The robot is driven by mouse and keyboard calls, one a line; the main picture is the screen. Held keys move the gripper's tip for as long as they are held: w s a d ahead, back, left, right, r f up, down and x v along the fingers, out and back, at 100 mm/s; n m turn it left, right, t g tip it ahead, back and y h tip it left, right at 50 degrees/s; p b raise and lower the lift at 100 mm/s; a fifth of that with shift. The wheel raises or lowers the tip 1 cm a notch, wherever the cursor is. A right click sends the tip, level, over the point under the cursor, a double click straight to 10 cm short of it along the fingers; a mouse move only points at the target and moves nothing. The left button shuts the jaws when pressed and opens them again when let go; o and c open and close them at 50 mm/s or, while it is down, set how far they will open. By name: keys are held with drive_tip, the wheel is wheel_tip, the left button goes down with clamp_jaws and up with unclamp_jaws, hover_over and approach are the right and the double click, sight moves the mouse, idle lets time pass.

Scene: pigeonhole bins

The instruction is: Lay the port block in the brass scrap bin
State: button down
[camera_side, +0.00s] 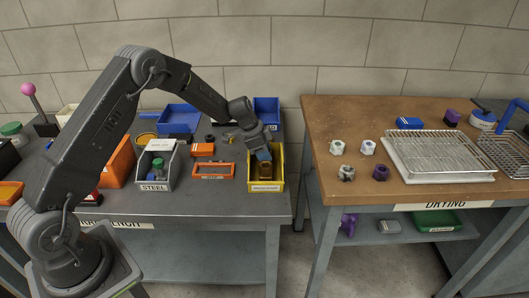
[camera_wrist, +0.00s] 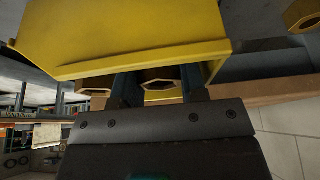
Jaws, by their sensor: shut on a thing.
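The yellow bin (camera_side: 266,187) stands at the right end of the grey bench, with a label on its front that is too small to read surely. In the wrist view its yellow wall (camera_wrist: 130,35) fills the top. My gripper (camera_side: 264,156) points down into the bin's opening. In the wrist view my gripper (camera_wrist: 160,88) is shut on a brass-coloured piece with a hexagonal opening, which I take as the port block (camera_wrist: 160,94). The bin wall and fingers hide part of it. I cannot tell whether it touches the bin floor.
A grey bin marked STEEL (camera_side: 154,187) stands left of the yellow bin, with an orange frame (camera_side: 213,171) between them. Blue bins (camera_side: 180,118) stand behind. A wooden table (camera_side: 330,112) with a wire rack (camera_side: 440,150) stands to the right, across a gap.

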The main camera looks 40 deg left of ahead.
drive_tip(key=shift+f, duration=0.4)
drive_tip(key=c, duration=0.6)
unclamp_jaws()
drive_tip(key=shift+a+r, duration=0.25)
drive_tip(key=shift+r, duration=0.2)
drive_tip(key=v, duration=1.3)
drive_tip(key=shift+s+d, duration=0.15)
drive_tip(key=shift+d, duration=0.05)
